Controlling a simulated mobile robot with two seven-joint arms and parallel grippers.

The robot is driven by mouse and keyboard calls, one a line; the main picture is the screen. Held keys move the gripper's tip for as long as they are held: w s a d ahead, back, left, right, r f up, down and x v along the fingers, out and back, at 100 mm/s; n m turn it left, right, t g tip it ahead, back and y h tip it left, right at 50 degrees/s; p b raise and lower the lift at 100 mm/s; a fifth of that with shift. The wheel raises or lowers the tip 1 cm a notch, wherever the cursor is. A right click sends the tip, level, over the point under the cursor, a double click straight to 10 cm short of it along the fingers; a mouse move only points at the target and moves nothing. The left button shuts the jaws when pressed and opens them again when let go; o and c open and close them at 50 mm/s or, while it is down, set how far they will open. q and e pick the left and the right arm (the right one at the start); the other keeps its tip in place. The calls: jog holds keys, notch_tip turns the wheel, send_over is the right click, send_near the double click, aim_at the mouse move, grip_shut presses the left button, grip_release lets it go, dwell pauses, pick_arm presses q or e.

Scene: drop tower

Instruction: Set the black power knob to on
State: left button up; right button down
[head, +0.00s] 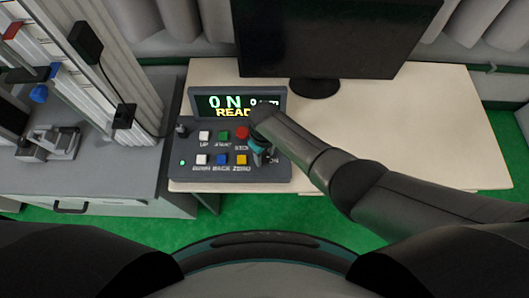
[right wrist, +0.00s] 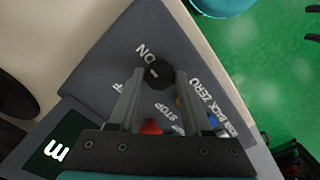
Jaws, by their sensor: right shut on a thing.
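My right gripper (right wrist: 155,80) is shut on the knob, one finger at each side. In the head view my right gripper (head: 262,150) hides most of the knob. My left gripper is not in view.
A monitor (head: 330,35) stands at the back of the cream table (head: 430,125). The table's right part is clear. A grey bench (head: 95,170) with a tall column apparatus (head: 105,50) is at the left. The floor is green.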

aim_at(265, 157)
jog(key=shift+c, duration=1.7)
grip_release()
notch_tip(265, 157, up, 15)
jog(key=p, duration=0.5)
jog(key=shift+r, duration=0.15)
